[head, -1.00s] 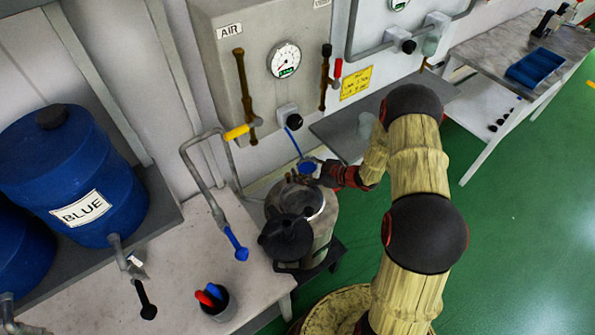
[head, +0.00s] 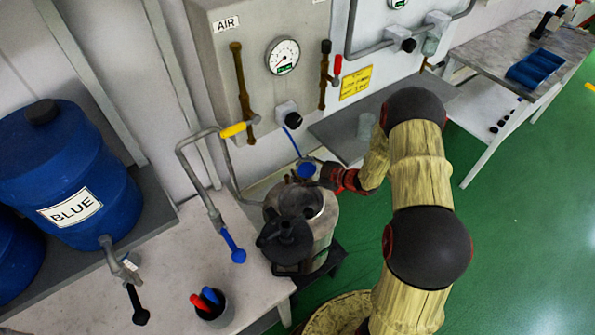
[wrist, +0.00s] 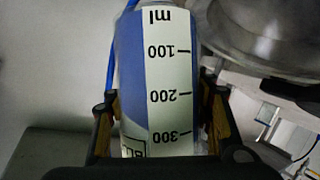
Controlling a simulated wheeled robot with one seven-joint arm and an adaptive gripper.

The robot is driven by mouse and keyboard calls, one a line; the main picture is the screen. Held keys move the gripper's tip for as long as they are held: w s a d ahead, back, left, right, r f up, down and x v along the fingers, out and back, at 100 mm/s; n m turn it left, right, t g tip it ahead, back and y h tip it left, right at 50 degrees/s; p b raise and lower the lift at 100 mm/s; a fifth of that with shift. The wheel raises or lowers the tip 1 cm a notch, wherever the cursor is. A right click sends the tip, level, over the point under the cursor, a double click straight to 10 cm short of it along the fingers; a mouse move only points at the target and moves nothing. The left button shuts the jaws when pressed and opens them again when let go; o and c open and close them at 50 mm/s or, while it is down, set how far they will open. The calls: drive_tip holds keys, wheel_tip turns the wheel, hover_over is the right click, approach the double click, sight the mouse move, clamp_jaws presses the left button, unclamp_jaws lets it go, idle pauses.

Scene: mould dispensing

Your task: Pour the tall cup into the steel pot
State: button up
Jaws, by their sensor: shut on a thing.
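The tall cup (wrist: 160,90) fills the middle of the wrist view. It has a white ml scale, upside down in the picture, and blue shows on its side. My gripper (wrist: 160,115) is shut on it, one finger on each side. In the head view my gripper (head: 325,176) is above the back rim of the steel pot (head: 322,222), with a round blue patch at its tip, probably the cup. The pot's top also shows at upper right in the wrist view (wrist: 285,40). The cup's tilt and any flow cannot be told.
A black funnel-like part (head: 285,240) stands at the pot's front left. A blue hose (head: 292,143) hangs from the wall panel close behind the cup. A white bench (head: 170,265) with a pen cup is at left. A clear beaker (head: 365,127) stands on the shelf behind.

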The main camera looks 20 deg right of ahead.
drive_tip(key=shift+w+d+f+n+t+h+b, duration=0.1)
drive_tip(key=shift+w+f+n+t+h+b, duration=0.2)
drive_tip(key=shift+n+b, duration=0.7)
drive_tip(key=shift+s+d+f+n+t+h+b, duration=0.1)
drive_tip(key=shift+n+t+b, duration=0.25)
drive_tip(key=shift+b, duration=1.3)
drive_tip(key=shift+w+d+f+n+t+h+b, duration=0.15)
drive_tip(key=shift+n+t+b, duration=0.35)
drive_tip(key=shift+b, duration=0.8)
drive_tip(key=shift+s+a+n+t+b, duration=0.15)
drive_tip(key=shift+n+t+b, duration=0.15)
drive_tip(key=shift+n+b, duration=0.45)
drive_tip(key=shift+s+a+n+t+b, duration=0.15)
drive_tip(key=shift+n+t+b, duration=0.2)
drive_tip(key=shift+b, duration=0.7)
drive_tip(key=shift+s+a+r+n+t+b, duration=0.1)
drive_tip(key=shift+r+n+t+b, duration=0.15)
drive_tip(key=shift+n+b, duration=0.75)
drive_tip(key=shift+s+r+n+t+b, duration=0.15)
drive_tip(key=shift+r+n+b, duration=0.1)
drive_tip(key=shift+b, duration=1.45)
drive_tip(key=shift+s+a+r+n+t+y, duration=0.2)
drive_tip(key=shift+r+n+t+y, duration=0.15)
drive_tip(key=shift+r+n, duration=0.4)
drive_tip(key=shift+s+a+r+n+t+y, duration=0.2)
drive_tip(key=shift+r+n+t, duration=0.2)
drive_tip(key=shift+n, duration=0.55)
drive_tip(key=shift+r, duration=0.1)
drive_tip(key=shift+n, duration=0.3)
drive_tip(key=shift+n, duration=0.4)
